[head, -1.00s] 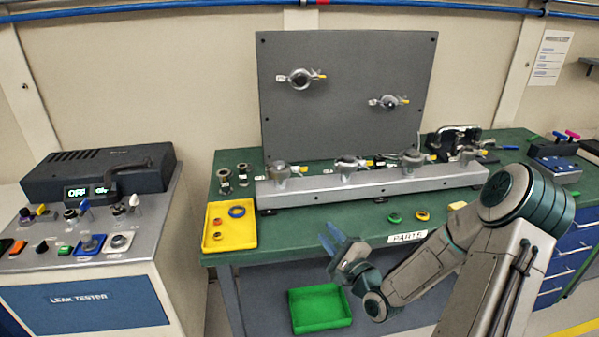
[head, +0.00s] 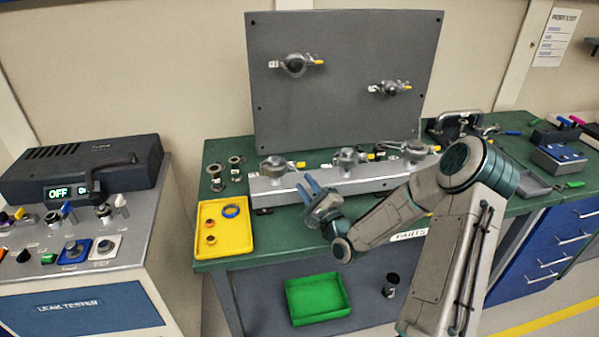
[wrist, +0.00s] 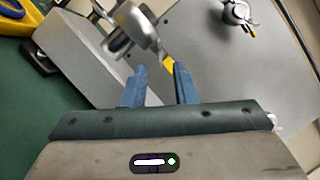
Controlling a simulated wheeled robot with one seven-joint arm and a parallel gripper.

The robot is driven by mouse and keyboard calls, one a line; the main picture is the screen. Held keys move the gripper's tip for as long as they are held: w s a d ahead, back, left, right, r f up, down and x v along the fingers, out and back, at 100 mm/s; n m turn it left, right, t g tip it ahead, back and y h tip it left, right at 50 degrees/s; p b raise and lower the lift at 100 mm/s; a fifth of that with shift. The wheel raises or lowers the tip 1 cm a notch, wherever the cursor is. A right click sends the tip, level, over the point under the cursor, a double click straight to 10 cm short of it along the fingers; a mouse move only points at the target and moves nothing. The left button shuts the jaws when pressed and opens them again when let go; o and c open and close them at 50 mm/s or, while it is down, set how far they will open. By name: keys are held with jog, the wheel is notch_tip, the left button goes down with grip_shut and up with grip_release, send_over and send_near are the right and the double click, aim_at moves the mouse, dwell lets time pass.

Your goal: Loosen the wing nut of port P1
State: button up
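A silver rail (head: 345,181) on the green bench carries a row of clamped ports with yellow wing nuts. Its leftmost port (head: 274,168) has its wing nut (head: 300,164) pointing right. Port labels are too small to read, so I cannot tell which is P1. My gripper (head: 307,184) is open and empty, in front of the rail near its left part. In the wrist view, a silver clamped port (wrist: 135,28) lies beyond my gripper (wrist: 160,70). Its yellow wing nut (wrist: 168,62) appears between the blue fingertips, close to the right one. I cannot tell whether they touch.
A grey upright panel (head: 345,100) with two more clamped ports stands behind the rail. A yellow tray (head: 243,240) with rings sits at the bench's left. A green bin (head: 318,300) is below the front edge. The leak tester (head: 80,300) stands left, its display reading OFF.

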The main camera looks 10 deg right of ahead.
aim_at(294, 169)
jog(key=shift+p+x, duration=0.4)
jog(key=shift+x, duration=1.8)
jog(key=shift+c, duration=0.3)
grip_shut()
